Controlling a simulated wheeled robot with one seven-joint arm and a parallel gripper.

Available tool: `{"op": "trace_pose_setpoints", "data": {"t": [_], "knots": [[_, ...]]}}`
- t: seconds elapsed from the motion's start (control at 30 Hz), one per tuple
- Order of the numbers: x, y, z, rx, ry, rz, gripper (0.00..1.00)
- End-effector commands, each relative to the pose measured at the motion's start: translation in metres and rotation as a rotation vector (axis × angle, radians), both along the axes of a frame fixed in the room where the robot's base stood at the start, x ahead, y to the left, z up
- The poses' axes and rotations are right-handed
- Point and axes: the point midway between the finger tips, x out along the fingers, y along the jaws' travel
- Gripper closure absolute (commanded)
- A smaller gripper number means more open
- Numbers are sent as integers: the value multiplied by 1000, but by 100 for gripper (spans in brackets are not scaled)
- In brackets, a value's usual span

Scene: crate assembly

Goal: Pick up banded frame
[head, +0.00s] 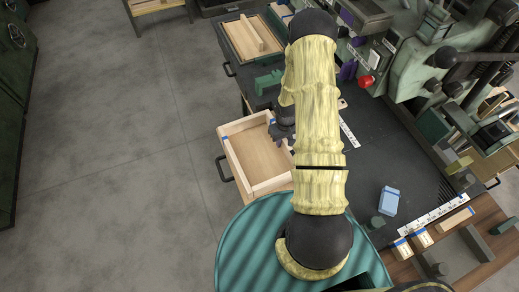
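A pale wooden open frame (234,164) with blue bands near its corners lies at mid-picture, left of my arm. It surrounds a flat wooden panel (258,155). Its right side is partly hidden behind my arm. My gripper (276,132) is dark and sits at the right upper part of the frame, close to a blue band. I cannot tell whether it touches the frame, or whether its fingers are open or shut.
A dark workbench (385,150) extends to the right, with a blue block (389,201) on it. Green machinery with a red knob (366,82) stands at upper right. Several banded wooden pieces (422,238) lie at lower right. Another wooden tray (238,42) is above. Floor at left is clear.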

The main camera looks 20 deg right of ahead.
Motion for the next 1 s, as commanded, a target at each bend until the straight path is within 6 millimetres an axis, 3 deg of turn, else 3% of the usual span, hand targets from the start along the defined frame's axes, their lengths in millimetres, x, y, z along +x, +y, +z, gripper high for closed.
{"op": "trace_pose_setpoints", "data": {"t": [0.57, 0.73, 1.0], "knots": [[0, 0, -5, 0, 0, 0, 76], [0, 0, -4, 0, 0, 0, 100], [0, 0, -4, -1, -1, -1, 100]]}}
